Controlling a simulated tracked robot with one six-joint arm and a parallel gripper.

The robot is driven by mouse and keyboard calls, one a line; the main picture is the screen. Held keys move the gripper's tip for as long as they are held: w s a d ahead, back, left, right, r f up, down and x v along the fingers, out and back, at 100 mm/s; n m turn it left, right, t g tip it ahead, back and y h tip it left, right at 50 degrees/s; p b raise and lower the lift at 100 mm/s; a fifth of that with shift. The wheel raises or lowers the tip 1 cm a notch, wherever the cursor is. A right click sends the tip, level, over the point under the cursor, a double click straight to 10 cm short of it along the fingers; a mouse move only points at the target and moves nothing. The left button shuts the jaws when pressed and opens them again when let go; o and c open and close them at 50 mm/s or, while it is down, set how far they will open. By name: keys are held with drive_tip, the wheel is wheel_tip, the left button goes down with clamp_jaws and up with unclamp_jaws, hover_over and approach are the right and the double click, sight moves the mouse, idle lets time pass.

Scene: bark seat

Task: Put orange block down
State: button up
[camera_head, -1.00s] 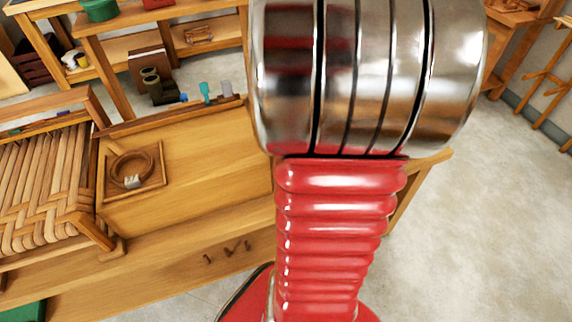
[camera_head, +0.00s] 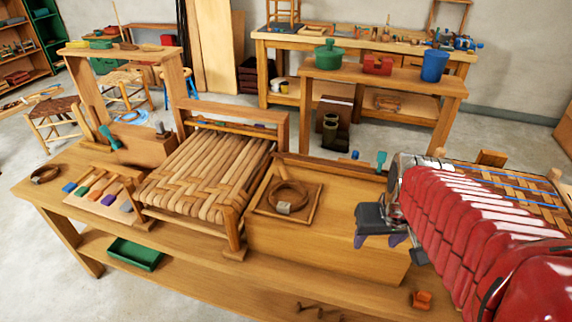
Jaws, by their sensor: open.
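A small orange block (camera_head: 422,299) rests on the bench top (camera_head: 365,298) near its front right edge, in front of a wooden box. My gripper (camera_head: 385,243) is beside the right end of that box, with its dark fingertips pointing down. It is open and empty, above and to the left of the block and apart from it. My red arm comes in from the right side.
The wooden box (camera_head: 330,250) carries a tray with a coil (camera_head: 288,197). A woven seat (camera_head: 205,172) stands to its left. Another woven frame (camera_head: 510,190) lies behind my arm. Small dark pieces (camera_head: 315,310) lie at the front edge.

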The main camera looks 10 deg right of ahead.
drive_tip(key=s+a+r+n+t, duration=0.1)
drive_tip(key=a+r, duration=0.2)
drive_tip(key=a, duration=0.3)
drive_tip(key=s+a+r+n+t+y, duration=0.1)
drive_tip(key=s+a+r, duration=0.1)
drive_tip(key=a, duration=0.5)
drive_tip(key=shift+a+r+n, duration=0.25)
drive_tip(key=shift+r+n, duration=0.15)
drive_tip(key=shift+r, duration=0.3)
drive_tip(key=shift+s, duration=0.1)
